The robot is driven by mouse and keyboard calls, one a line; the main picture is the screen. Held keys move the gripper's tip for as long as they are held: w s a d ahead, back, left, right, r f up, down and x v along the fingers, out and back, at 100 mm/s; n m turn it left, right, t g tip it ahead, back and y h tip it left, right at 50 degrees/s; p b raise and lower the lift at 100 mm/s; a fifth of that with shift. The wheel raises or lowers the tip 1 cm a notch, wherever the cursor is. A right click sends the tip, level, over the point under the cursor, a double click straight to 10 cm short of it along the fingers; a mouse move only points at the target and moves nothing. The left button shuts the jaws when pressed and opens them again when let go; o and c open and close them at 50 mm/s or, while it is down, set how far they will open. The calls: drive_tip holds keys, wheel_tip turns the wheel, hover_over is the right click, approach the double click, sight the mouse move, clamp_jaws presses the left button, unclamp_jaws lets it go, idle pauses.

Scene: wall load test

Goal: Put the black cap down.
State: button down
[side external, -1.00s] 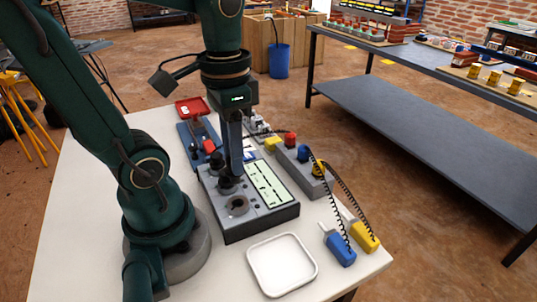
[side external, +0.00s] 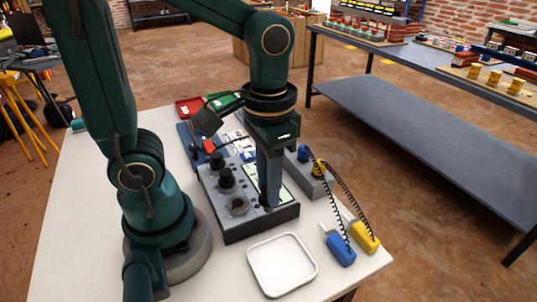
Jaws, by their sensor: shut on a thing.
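My gripper (side external: 268,204) points down over the front right part of the grey test box (side external: 262,222). It is shut on the black cap (side external: 266,207), which shows only as a small dark patch at the fingertips. I cannot tell whether the cap touches the box top. Two black knobs (side external: 226,178) stand upright on the left of the box. An open round socket (side external: 238,206) lies in front of them, to the left of my gripper. My gripper covers much of the pale panel (side external: 286,192).
An empty white tray (side external: 252,265) lies in front of the box. Blue (side external: 341,249) and yellow (side external: 364,237) probes with coiled leads lie at its right. A grey block (side external: 311,176) with coloured terminals, a red tray (side external: 191,107) and a green tray (side external: 227,102) are behind.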

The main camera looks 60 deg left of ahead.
drive_tip(key=shift+s+d+f, duration=0.1)
drive_tip(key=shift+d+f, duration=0.9)
drive_tip(key=shift+f, duration=0.25)
drive_tip(key=shift+s+d+f, duration=0.1)
drive_tip(key=shift+d+f, duration=0.85)
drive_tip(key=shift+f, duration=0.35)
drive_tip(key=shift+s+d+f, duration=0.1)
drive_tip(key=shift+d+f, duration=0.9)
drive_tip(key=shift+f, duration=0.25)
drive_tip(key=shift+f, duration=0.15)
drive_tip(key=c, duration=0.7)
unclamp_jaws()
drive_tip(key=shift+o, duration=0.2)
